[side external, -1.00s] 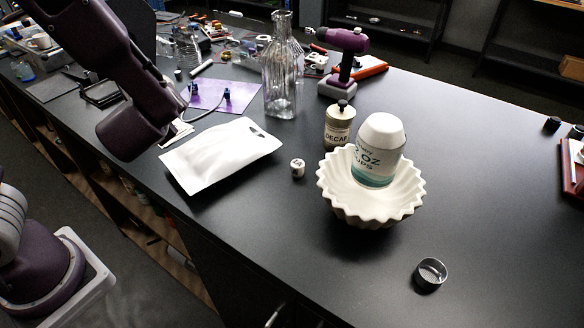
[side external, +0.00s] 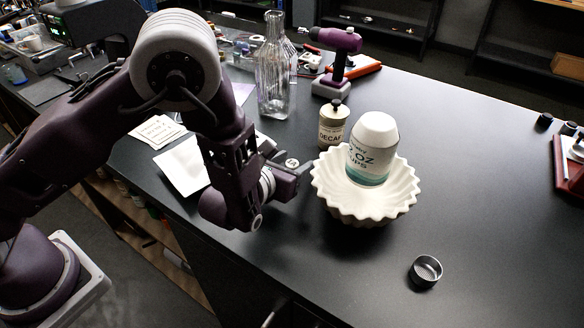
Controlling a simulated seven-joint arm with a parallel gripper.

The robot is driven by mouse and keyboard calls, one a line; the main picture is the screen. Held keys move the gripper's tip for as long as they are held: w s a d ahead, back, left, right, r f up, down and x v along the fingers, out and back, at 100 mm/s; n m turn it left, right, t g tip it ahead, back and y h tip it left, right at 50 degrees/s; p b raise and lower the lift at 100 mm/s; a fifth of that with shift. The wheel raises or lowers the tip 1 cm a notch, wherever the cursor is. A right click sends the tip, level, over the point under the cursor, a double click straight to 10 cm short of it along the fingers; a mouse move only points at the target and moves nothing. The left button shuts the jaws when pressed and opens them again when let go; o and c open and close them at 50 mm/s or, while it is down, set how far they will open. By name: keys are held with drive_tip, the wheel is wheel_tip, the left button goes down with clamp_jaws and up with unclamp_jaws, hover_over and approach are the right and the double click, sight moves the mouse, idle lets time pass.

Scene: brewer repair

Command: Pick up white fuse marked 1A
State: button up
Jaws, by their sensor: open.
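The small white fuse (side external: 292,162) stands on the dark counter, left of the scalloped bowl. Only its top shows clearly, and its marking is hard to read now. My gripper (side external: 293,171) is low at the fuse, with its dark fingers open around or right beside it. The fingers hide the fuse's lower part, so I cannot tell whether they touch it.
The white scalloped bowl (side external: 335,204) with a cup-labelled container (side external: 371,150) is close to the right of my gripper. A decaf canister (side external: 333,126) stands just behind. A white pouch (side external: 184,168) lies to the left.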

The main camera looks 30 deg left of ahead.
clamp_jaws()
drive_tip(key=shift+r, duration=0.1)
